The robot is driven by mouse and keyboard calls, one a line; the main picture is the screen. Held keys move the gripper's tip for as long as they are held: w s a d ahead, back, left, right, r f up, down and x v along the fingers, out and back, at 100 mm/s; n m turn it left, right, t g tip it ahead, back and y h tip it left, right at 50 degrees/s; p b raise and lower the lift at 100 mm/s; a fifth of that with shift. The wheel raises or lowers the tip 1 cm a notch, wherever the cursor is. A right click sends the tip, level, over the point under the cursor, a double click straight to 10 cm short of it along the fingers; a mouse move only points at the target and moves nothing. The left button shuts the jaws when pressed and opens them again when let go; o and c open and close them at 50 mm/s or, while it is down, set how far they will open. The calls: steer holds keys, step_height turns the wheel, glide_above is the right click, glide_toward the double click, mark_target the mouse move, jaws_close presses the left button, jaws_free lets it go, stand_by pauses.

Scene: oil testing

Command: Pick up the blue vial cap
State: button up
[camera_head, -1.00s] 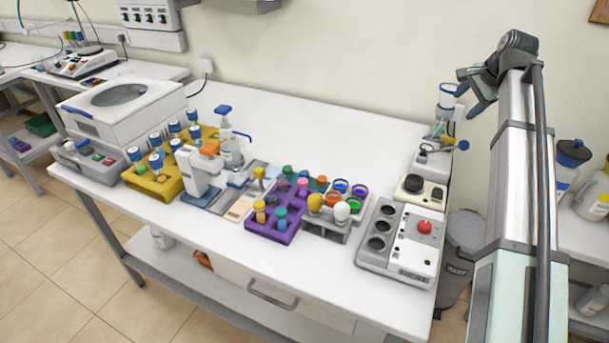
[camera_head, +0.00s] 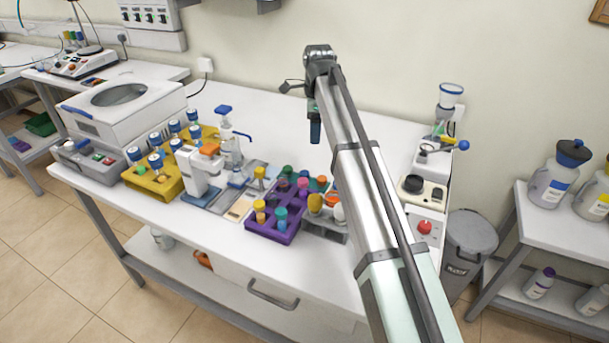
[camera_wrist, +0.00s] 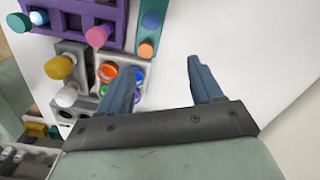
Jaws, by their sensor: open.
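My gripper (camera_wrist: 163,75) is open and empty, seen from above the bench in the wrist view. In the head view my gripper (camera_head: 315,125) hangs over the bench, behind the racks. In the wrist view a grey holder (camera_wrist: 88,55) carries several coloured open rings; a blue ring (camera_wrist: 138,75) is at its right, close to my left finger in the picture. A solid blue cap (camera_wrist: 151,20) stands beside an orange cap (camera_wrist: 146,50) above it. I cannot tell which one is the blue vial cap. My arm hides much of the holder in the head view.
A purple rack (camera_head: 262,229) with capped vials stands left of the holder. Yellow (camera_wrist: 58,67) and white (camera_wrist: 65,97) caps stand near the rings. A yellow rack (camera_head: 165,187) of blue-capped bottles is further left. Bare white bench lies behind and right of the racks.

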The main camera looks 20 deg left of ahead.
mark_target(306, 173)
steer(key=f, duration=0.4)
steer(key=s+a+f, duration=0.1)
steer(key=f, duration=0.4)
steer(key=a+f, duration=0.1)
steer(key=f, duration=0.4)
steer(key=shift+s+f, duration=0.2)
steer(key=shift+s, duration=0.2)
steer(key=c, duration=1.1)
steer(key=shift+r, duration=0.15)
